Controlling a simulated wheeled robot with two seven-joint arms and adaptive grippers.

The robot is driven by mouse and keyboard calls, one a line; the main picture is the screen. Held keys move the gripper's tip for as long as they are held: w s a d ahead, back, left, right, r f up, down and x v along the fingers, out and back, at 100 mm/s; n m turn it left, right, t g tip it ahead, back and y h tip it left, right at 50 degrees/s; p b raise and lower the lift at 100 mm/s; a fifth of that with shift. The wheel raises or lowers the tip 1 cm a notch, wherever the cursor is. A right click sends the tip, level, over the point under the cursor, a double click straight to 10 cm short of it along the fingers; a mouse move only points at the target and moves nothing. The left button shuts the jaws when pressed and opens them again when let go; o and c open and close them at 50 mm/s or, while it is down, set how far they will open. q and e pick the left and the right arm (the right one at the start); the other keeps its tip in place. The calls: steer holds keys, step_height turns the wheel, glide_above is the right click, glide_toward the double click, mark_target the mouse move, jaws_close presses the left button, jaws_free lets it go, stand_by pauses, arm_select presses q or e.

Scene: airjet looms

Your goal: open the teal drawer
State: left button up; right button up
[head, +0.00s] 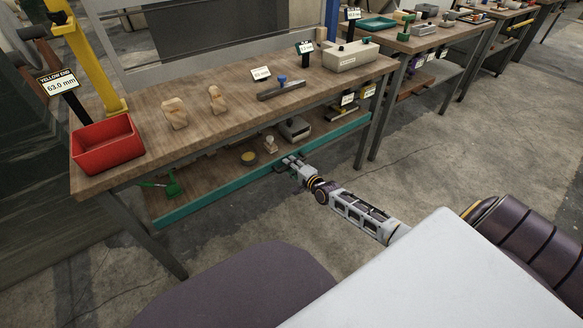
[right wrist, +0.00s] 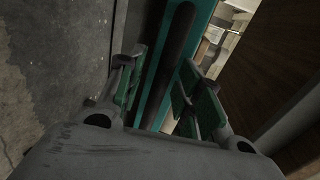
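The teal drawer (head: 230,190) is a long shallow tray under the wooden workbench, with a teal front running between the bench legs. How far it is pulled out is hard to tell. My right gripper (head: 291,163) is at its front, right of the middle. In the right wrist view, the teal front (right wrist: 206,25) and a dark bar along it (right wrist: 175,48) run between the two fingers of the right gripper (right wrist: 161,82). The fingers stand apart on either side of the bar; contact is not clear. My left gripper is not in view.
The drawer holds a green tool (head: 172,184), a yellow roll (head: 248,158) and a grey box (head: 294,129). On the bench (head: 150,158) are a red bin (head: 107,145), wooden pieces and a pale box (head: 345,56). The floor (head: 430,150) before the drawer is clear apart from my arm.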

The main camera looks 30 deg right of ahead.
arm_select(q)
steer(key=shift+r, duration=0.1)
arm_select(e)
jaws_close()
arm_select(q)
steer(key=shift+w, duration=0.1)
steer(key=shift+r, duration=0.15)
arm_select(e)
steer(key=shift+s, duration=0.15)
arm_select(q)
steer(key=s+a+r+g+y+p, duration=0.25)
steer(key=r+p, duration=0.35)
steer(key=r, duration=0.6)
arm_select(e)
steer(key=f+p+v, duration=0.2)
steer(key=p+v, duration=0.1)
steer(key=v, duration=1.1)
steer(key=s+f+p+v, duration=0.1)
steer(key=f+p+v, duration=0.2)
steer(key=v, duration=1)
steer(key=shift+s+d+f, duration=0.25)
steer(key=shift+s+f, duration=0.05)
steer(key=shift+s, duration=0.15)
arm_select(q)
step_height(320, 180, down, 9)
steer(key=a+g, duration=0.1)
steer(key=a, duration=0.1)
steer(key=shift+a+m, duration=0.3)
arm_select(e)
jaws_free()
